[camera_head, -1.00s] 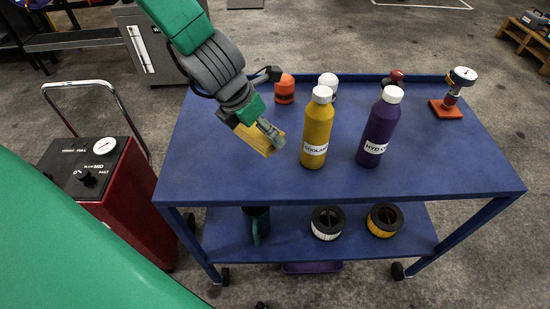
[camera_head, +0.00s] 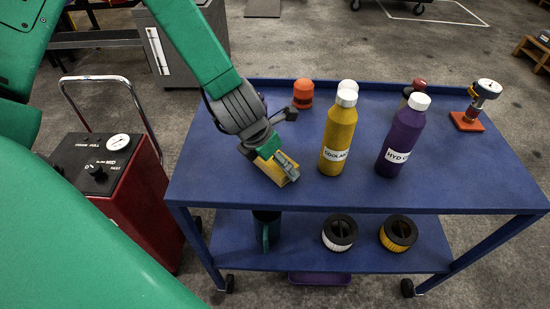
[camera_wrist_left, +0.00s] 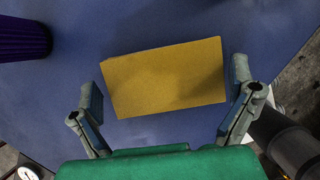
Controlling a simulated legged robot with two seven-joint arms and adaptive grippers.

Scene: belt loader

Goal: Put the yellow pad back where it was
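The yellow pad (camera_head: 274,170) lies at the left front part of the blue cart's top (camera_head: 430,190), in front and left of the yellow coolant bottle. My left gripper (camera_head: 276,160) is directly over it and hides part of it in the head view. In the left wrist view the pad (camera_wrist_left: 165,78) shows its broad face, flat against the blue surface. The two fingers (camera_wrist_left: 168,90) stand on either side of its short ends, with narrow gaps, so the gripper looks open around it. My right gripper is not in view.
A yellow coolant bottle (camera_head: 338,135) and a purple bottle (camera_head: 401,138) stand close on the right. Behind are an orange-capped item (camera_head: 303,93) and a gauge on an orange base (camera_head: 467,121). Two filters (camera_head: 339,232) sit on the lower shelf. A red machine (camera_head: 120,190) stands left.

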